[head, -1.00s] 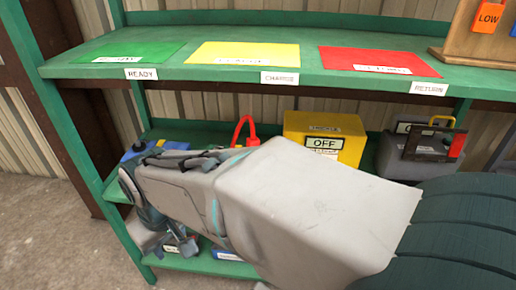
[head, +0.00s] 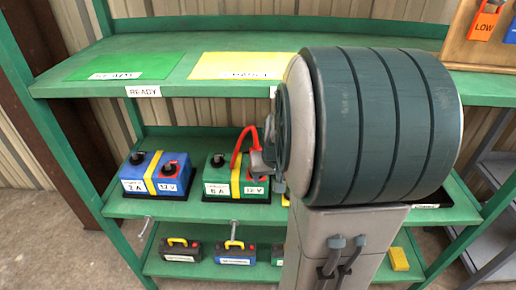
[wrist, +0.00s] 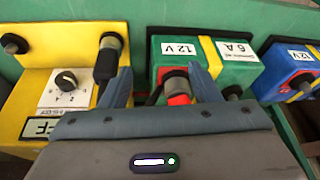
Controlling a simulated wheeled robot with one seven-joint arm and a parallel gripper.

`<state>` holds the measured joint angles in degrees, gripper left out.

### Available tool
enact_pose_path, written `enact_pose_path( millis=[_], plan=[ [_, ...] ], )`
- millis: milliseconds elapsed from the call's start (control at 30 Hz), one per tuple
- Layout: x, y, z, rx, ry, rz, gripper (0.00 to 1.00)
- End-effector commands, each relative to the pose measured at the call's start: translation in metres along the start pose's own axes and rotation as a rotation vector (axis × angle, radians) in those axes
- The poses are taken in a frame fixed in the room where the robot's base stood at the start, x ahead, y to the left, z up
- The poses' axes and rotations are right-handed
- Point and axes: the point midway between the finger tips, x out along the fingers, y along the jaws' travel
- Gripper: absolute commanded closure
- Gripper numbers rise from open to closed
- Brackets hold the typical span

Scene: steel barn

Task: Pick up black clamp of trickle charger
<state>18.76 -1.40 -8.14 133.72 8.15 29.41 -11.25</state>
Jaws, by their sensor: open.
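The yellow trickle charger (wrist: 35,95), with a dial and OFF label, is at the left of the wrist view; my arm hides it in the head view. A black clamp-like part with a grey end (wrist: 107,58) stands upright on it, just beyond my left finger; I cannot tell for sure that it is the black clamp. My gripper (wrist: 162,85) is open, with nothing held. A dark, grey-topped part with red below (wrist: 178,86) shows between the fingers, at the front of the green battery (wrist: 207,58). That battery also shows in the head view (head: 217,178), with a red lead (head: 240,145).
A blue battery (head: 150,180) stands left of the green one; it is at the right in the wrist view (wrist: 285,72). The upper shelf (head: 55,92) is close above. Small boxes, one with a yellow handle (head: 178,243), stand on the lower shelf.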

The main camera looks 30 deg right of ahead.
Motion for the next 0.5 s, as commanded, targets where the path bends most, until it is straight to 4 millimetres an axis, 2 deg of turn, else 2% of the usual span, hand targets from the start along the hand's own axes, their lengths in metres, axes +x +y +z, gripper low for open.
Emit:
enact_pose_path(
  millis=[33,100,200,300,500],
  plan=[
    [0.005,0.023,-0.011,0.046,0.011,0.025,0.44],
    [0.013,0.047,-0.022,0.086,0.034,0.053,0.44],
    [0.02,0.072,-0.029,0.123,0.054,0.083,0.44],
    [0.026,0.085,-0.033,0.141,0.065,0.1,0.44],
    [0.045,0.091,-0.034,0.146,0.067,0.105,0.44]
  ],
)
